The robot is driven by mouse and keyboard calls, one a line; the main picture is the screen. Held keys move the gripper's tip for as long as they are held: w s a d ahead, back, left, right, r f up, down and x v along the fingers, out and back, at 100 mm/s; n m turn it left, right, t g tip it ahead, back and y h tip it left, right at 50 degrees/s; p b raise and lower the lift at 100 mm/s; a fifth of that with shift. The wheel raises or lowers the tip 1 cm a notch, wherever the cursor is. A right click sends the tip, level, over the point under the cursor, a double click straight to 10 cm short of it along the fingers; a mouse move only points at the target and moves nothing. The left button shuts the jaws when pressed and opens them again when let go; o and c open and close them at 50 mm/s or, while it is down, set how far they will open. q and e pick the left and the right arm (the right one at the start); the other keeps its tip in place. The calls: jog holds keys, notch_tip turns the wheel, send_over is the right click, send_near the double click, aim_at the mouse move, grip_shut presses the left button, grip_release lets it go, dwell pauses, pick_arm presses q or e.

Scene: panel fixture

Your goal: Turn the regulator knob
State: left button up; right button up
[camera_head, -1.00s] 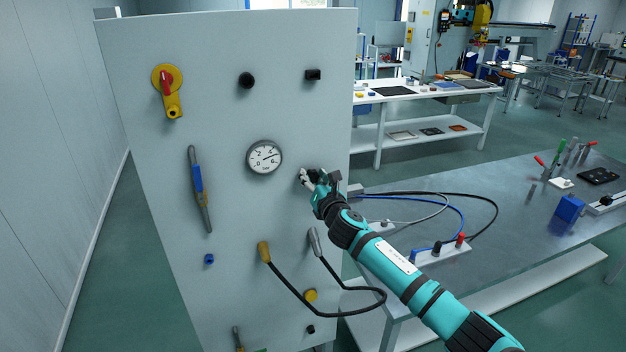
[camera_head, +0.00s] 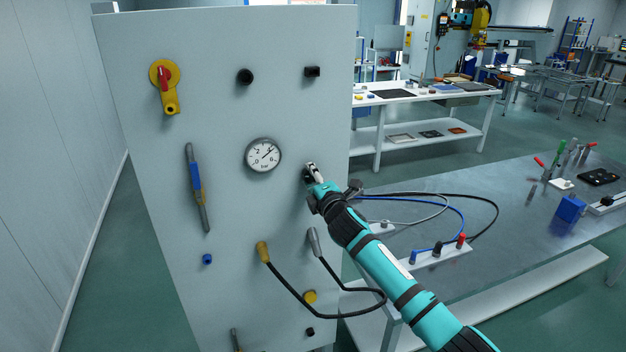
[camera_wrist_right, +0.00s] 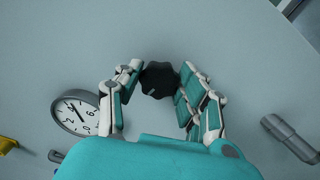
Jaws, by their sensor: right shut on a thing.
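The regulator knob (camera_wrist_right: 160,82) is black with a lobed rim. It shows in the right wrist view between my fingers and is hidden behind my gripper in the head view. My right gripper (camera_head: 309,171) is at the panel, right of the gauge, and is shut on the knob, with a finger on each side of it. The round white pressure gauge (camera_head: 263,155) sits left of the gripper, its needle pointing up and to the right. It also shows in the right wrist view (camera_wrist_right: 76,114). My left gripper is not in view.
The grey panel (camera_head: 225,210) also carries a yellow-red rotary switch (camera_head: 165,85), a blue-gripped handle (camera_head: 197,185), black buttons, and a hanging black cable (camera_head: 335,315) below my gripper. A metal table (camera_head: 510,225) with cables and small parts stands right of the panel.

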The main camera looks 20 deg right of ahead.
jog(key=m, duration=0.5)
jog(key=m+b, duration=0.1)
jog(key=m, duration=0.1)
jog(key=shift+f, duration=0.25)
jog(key=m+b, duration=0.1)
jog(key=m, duration=0.5)
jog(key=shift+a+f+m, duration=0.1)
jog(key=shift+m, duration=0.3)
jog(key=m, duration=0.6)
jog(key=shift+a, duration=0.1)
jog(key=m, duration=0.5)
jog(key=shift+a+m+p, duration=0.1)
jog(key=shift+m+p, duration=0.3)
jog(key=o, duration=0.9)
jog(key=shift+o, duration=1.3)
